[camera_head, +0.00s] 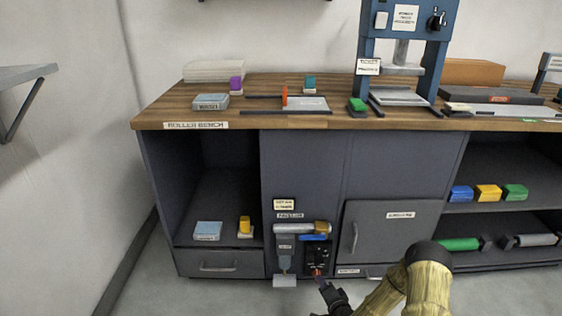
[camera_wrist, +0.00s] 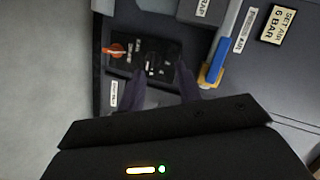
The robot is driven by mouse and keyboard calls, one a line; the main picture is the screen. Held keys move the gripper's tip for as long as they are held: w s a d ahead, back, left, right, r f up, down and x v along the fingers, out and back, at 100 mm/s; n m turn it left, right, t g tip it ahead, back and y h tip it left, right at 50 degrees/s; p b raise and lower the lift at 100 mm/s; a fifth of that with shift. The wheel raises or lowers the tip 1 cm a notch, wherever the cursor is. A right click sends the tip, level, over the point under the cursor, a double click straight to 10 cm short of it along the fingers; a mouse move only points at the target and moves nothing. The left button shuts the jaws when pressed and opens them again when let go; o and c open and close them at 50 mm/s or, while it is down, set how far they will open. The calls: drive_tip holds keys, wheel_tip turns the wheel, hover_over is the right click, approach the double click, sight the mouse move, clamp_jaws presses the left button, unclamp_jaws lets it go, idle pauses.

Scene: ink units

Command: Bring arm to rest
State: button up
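My gripper (camera_head: 325,286) is low in front of the cabinet, just below the black control panel (camera_head: 318,256) in the head view. In the wrist view, the two dark fingers of my gripper (camera_wrist: 164,76) stand apart with nothing visible between them. The black panel (camera_wrist: 150,62) with its orange-red knob (camera_wrist: 117,50) lies beyond the fingertips. I cannot tell whether the fingers touch anything. My arm, with yellow-brown covering, reaches in from the lower right of the head view.
A blue lever (camera_wrist: 213,70) and a silver pipe (camera_head: 295,228) are close by the panel. The cabinet door (camera_head: 385,240) is shut. The wooden bench top (camera_head: 240,120) carries a blue press (camera_head: 368,45). Open floor (camera_head: 510,290) lies at the lower right.

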drive_tip(key=s+r+n+g+h+p, duration=0.15)
drive_tip(key=s+r+n+g, duration=0.25)
drive_tip(key=r, duration=0.6)
drive_tip(key=s+r+n+g+h+p, duration=0.1)
drive_tip(key=s+r+n+g+p, duration=0.2)
drive_tip(key=r, duration=0.8)
drive_tip(key=s+r+n+g+h+p, duration=0.1)
drive_tip(key=s+r+n+g, duration=0.1)
drive_tip(key=s+r, duration=0.65)
drive_tip(key=s+r+n+g+h+p, duration=0.1)
drive_tip(key=s+r+n+g, duration=0.1)
drive_tip(key=s+r, duration=0.65)
drive_tip(key=w+r+p+v, duration=0.1)
drive_tip(key=w+p+v, duration=0.2)
drive_tip(key=p+v, duration=1.4)
drive_tip(key=w+d+r+p+v, duration=0.1)
drive_tip(key=w+p+v, duration=0.2)
drive_tip(key=p+v, duration=1.4)
drive_tip(key=d+p, duration=0.1)
drive_tip(key=p, duration=0.3)
drive_tip(key=shift+w, duration=0.35)
drive_tip(key=shift+d+r+y, duration=0.1)
drive_tip(key=shift+y, duration=0.15)
